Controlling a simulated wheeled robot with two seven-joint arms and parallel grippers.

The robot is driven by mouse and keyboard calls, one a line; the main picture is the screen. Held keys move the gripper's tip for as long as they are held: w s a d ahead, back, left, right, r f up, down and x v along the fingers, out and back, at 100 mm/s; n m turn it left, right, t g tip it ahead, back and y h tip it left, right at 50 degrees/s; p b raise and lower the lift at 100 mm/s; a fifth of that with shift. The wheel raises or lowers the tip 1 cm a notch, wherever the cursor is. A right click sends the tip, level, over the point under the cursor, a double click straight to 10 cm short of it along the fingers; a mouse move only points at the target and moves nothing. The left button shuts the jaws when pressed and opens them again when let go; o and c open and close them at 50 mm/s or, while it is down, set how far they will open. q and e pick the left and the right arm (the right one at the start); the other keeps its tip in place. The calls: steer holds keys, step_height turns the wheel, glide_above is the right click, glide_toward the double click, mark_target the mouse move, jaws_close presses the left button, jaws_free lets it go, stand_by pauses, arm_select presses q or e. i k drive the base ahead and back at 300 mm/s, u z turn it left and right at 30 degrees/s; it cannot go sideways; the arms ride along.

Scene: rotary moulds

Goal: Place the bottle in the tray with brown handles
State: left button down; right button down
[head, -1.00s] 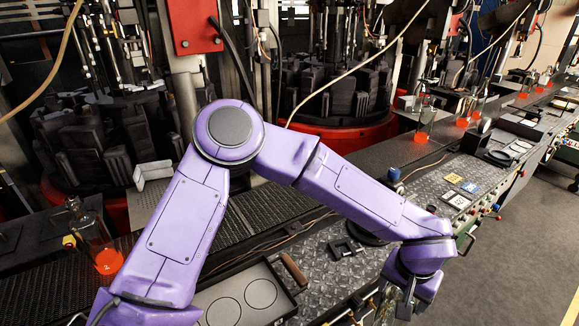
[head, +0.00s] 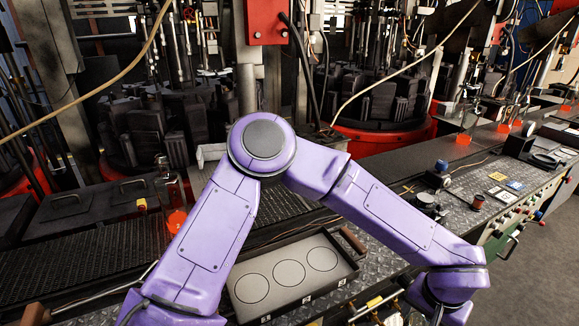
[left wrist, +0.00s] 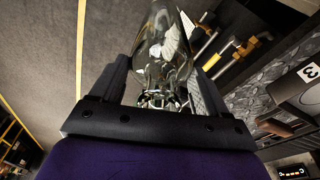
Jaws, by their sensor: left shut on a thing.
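My left gripper (head: 432,311) is at the bottom right of the head view, partly cut off by the frame edge. In the left wrist view its two fingers (left wrist: 160,85) are shut on a clear glass bottle (left wrist: 163,58), which extends away from the palm. The bottle is hard to make out in the head view. The tray with brown handles (head: 335,284) lies left of the gripper, with three circles on its floor. A brown handle also shows in the left wrist view (left wrist: 272,128). My right gripper is out of view.
A clear bottle with an orange base (head: 176,218) stands at left behind my arm. More orange-based bottles (head: 465,136) stand at the back right. Mould machines with red bases (head: 385,137) line the back. A control panel (head: 515,212) is at right.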

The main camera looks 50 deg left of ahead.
mark_target(290, 273)
steer(key=z, duration=1.55)
steer(key=i, duration=1.55)
steer(key=u, duration=4.1)
